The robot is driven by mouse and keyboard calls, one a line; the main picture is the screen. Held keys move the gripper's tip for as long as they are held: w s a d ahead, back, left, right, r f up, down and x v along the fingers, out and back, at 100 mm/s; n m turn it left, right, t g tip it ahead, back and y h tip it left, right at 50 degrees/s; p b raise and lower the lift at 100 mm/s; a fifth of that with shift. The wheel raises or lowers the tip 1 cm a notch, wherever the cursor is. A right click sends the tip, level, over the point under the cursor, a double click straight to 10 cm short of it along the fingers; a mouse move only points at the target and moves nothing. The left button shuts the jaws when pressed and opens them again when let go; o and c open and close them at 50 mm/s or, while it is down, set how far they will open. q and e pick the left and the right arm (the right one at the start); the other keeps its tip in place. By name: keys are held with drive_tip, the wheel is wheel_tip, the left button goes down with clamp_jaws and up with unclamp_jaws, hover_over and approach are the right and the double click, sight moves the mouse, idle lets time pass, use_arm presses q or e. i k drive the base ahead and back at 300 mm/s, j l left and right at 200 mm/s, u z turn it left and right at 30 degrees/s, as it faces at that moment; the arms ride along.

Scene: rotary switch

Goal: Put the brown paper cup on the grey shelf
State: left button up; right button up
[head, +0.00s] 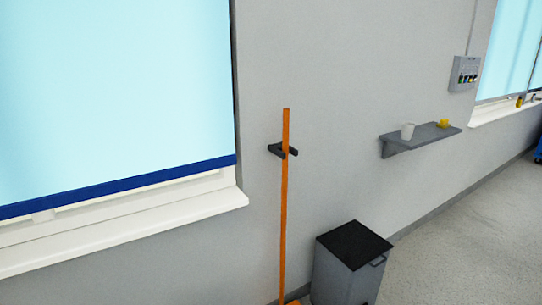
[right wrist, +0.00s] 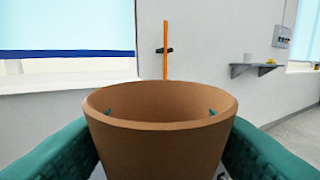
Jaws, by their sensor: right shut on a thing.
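The brown paper cup (right wrist: 160,140) fills the lower middle of the right wrist view, upright, with its open rim showing. My right gripper (right wrist: 162,150) has one teal finger on each side of the cup and is shut on it. The grey shelf (head: 424,137) is fixed to the wall at the right in the head view, well away from the cup. It also shows small at the right in the right wrist view (right wrist: 247,69). My left gripper is in neither view.
On the shelf stand a white cup (head: 407,131) and a small yellow thing (head: 443,123). A grey bin with a black lid (head: 350,255) stands on the floor by the wall. An orange pole (head: 285,200) hangs in a dark wall bracket.

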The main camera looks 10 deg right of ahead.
sight(418, 134)
drive_tip(key=i+l+u, duration=0.3)
drive_tip(key=l, duration=1.1)
drive_tip(key=l+u, duration=0.35)
drive_tip(key=l, duration=1)
drive_tip(key=l+u, duration=0.15)
drive_tip(key=l, duration=0.55)
drive_tip(key=l+u, duration=0.1)
drive_tip(key=l, duration=0.6)
drive_tip(key=k+l+u, duration=0.15)
drive_tip(key=l, duration=0.55)
drive_tip(key=l+u, duration=0.1)
drive_tip(key=l, duration=0.6)
drive_tip(key=k, duration=0.05)
